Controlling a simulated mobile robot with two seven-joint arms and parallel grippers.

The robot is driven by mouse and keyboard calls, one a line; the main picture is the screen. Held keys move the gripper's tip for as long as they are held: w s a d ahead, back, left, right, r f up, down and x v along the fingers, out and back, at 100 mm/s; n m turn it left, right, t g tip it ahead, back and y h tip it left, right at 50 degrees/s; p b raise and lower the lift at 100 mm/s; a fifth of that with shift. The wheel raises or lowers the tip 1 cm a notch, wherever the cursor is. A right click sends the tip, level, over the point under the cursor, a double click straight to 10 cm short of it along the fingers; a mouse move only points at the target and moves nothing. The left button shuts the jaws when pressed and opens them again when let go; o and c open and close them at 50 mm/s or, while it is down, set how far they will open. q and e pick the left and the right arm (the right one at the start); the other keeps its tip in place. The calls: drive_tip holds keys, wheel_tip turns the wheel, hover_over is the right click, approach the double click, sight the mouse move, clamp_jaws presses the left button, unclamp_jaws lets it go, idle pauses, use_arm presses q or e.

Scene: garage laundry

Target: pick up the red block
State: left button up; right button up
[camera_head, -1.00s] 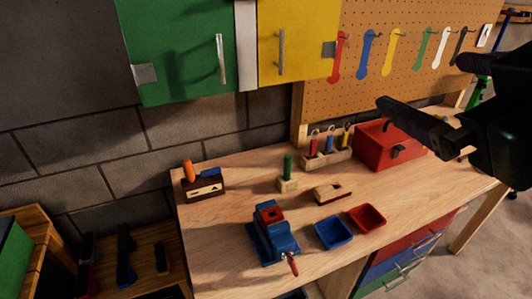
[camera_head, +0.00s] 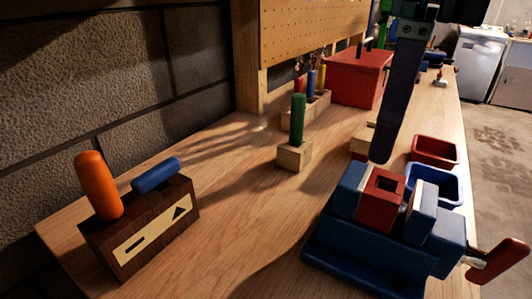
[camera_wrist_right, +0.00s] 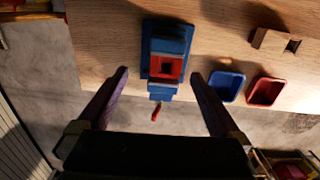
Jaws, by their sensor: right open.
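The red block (camera_head: 374,206), with a square hole in its top, sits between the jaws of a blue vise (camera_head: 365,262) on the workbench. In the right wrist view the red block (camera_wrist_right: 155,69) shows from above in the vise (camera_wrist_right: 165,31). My right gripper (camera_wrist_right: 160,74) is open and empty, its two fingers apart on either side of the vise in that view. In the head view one dark finger of the right gripper (camera_head: 384,150) points down just behind the block and seems above it. My left gripper is not in view.
A blue bin (camera_head: 440,198) and a red bin (camera_head: 434,150) stand close to the vise. A green peg in a wooden base (camera_head: 295,155), a dark wooden box (camera_head: 140,235) and a red toolbox (camera_head: 350,78) are on the bench. The vise's red handle (camera_head: 500,260) sticks out past the bench edge.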

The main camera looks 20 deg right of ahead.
sight(380, 187)
drive_tip(key=shift+h, duration=0.3)
drive_tip(key=f, duration=0.2)
drive_tip(key=d+f, duration=0.1)
drive_tip(key=f, duration=0.1)
drive_tip(key=shift+s+d+f+p, duration=0.1)
drive_tip(key=shift+d+p, duration=0.1)
drive_tip(key=shift+p, duration=0.1)
wheel_tip(380, 187, down, 6)
drive_tip(key=shift+a+r+p, duration=0.15)
drive_tip(key=shift+p, duration=0.25)
drive_tip(key=shift+w, duration=0.2)
drive_tip(key=c, duration=1.4)
drive_tip(key=shift+r, duration=0.2)
